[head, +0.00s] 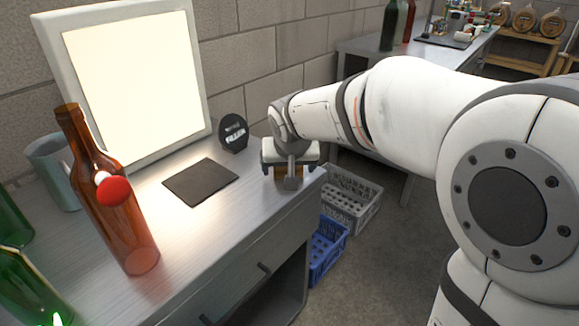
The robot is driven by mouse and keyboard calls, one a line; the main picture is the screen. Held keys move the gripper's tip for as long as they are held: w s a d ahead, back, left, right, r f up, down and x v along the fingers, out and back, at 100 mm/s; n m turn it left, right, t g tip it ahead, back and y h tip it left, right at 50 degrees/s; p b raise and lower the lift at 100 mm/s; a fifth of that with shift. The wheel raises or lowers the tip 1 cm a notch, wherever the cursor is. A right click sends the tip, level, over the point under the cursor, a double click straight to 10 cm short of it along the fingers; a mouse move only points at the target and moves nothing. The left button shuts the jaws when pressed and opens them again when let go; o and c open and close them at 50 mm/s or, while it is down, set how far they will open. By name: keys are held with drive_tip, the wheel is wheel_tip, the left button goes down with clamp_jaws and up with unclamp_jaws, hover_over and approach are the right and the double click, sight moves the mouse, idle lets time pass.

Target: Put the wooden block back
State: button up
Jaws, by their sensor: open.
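My gripper (290,178) points down at the right end of the metal bench (215,215), near its front corner. Its jaws are open. A small orange-brown patch, which looks like the wooden block (279,171), shows low between and behind the fingers. Most of it is hidden by the gripper, so I cannot tell whether the fingers touch it. A dark square mat (200,182) lies bare on the bench to the left of my gripper.
A brown bottle (115,205) with a red ball-like part, a grey-green cup (52,170) and green bottles (25,285) stand left. Blue (326,250) and grey crates (350,200) sit on the floor.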

drive_tip(key=a+p+v, duration=0.1)
drive_tip(key=p+v, duration=0.1)
drive_tip(key=v, duration=1)
drive_tip(key=s+d+f+m+g, duration=0.1)
drive_tip(key=s+d+f+g, duration=0.3)
drive_tip(key=s+d+f, duration=1)
drive_tip(key=s+d, duration=0.3)
drive_tip(key=shift+d+f+g+h, duration=0.2)
drive_tip(key=shift+g+h, duration=0.2)
wheel_tip(320, 180, up, 23)
drive_tip(key=t+p, duration=0.1)
drive_tip(key=p, duration=1.9)
drive_tip(key=shift+f, duration=0.2)
